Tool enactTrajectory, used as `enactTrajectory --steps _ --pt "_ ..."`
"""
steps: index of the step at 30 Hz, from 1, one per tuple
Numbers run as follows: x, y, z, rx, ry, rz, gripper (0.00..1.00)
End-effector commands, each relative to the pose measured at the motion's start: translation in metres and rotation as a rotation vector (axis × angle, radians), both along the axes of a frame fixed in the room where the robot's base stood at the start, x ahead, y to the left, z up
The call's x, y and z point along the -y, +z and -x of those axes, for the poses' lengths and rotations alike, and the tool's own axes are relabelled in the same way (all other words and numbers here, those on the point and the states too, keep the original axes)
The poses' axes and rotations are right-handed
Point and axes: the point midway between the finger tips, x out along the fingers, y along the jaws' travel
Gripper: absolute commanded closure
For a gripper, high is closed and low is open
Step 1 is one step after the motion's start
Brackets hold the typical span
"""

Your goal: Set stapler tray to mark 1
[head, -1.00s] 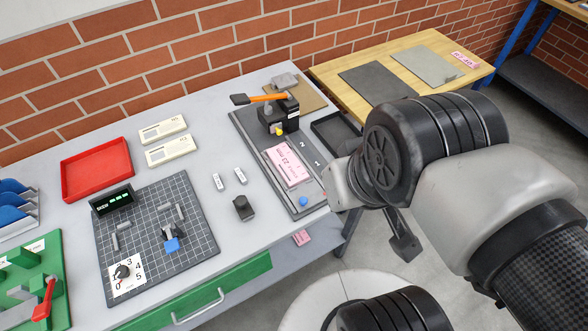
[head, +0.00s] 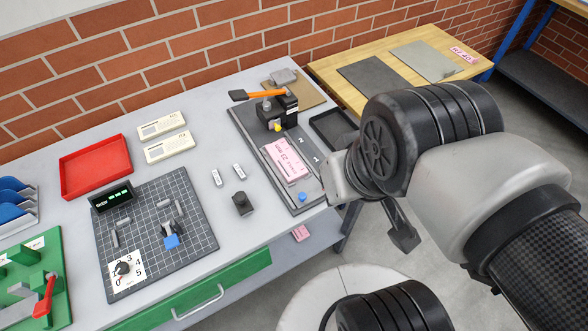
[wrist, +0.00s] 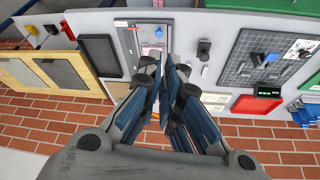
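The stapler (head: 278,112), black with an orange lever, stands at the back of a long dark grey base (head: 250,140) on the table. In front of it, pink printed paper (head: 287,160) lies along the base, on what looks like the stapler tray; the tray's outline is hard to make out. Marks 2 and 1 are printed to the right of the paper, with 1 nearer the front. A blue knob (head: 303,196) sits at the base's front end. My gripper's fingers (wrist: 171,68) are close together in the wrist view, apart from the stapler; whether they touch is unclear.
A black tray (head: 333,130) stands right of the base. A black block (head: 242,204) and two small white pieces lie left of it. Further left are a gridded board (head: 155,235) and a red tray (head: 96,168). A wooden table (head: 400,75) stands behind at right.

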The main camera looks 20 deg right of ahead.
Motion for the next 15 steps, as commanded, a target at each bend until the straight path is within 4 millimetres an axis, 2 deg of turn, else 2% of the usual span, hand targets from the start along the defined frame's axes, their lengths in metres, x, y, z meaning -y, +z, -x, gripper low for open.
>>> enactTrajectory --steps 5,8,13,15 --pt "0.0 0.006 -0.028 -0.067 0.131 0.05 0.8" --pt "0.0 0.005 -0.054 -0.124 0.263 0.092 0.73" --pt "-0.001 -0.014 -0.097 -0.215 0.503 0.15 0.62" --pt "-0.001 -0.026 -0.113 -0.251 0.604 0.168 0.61"
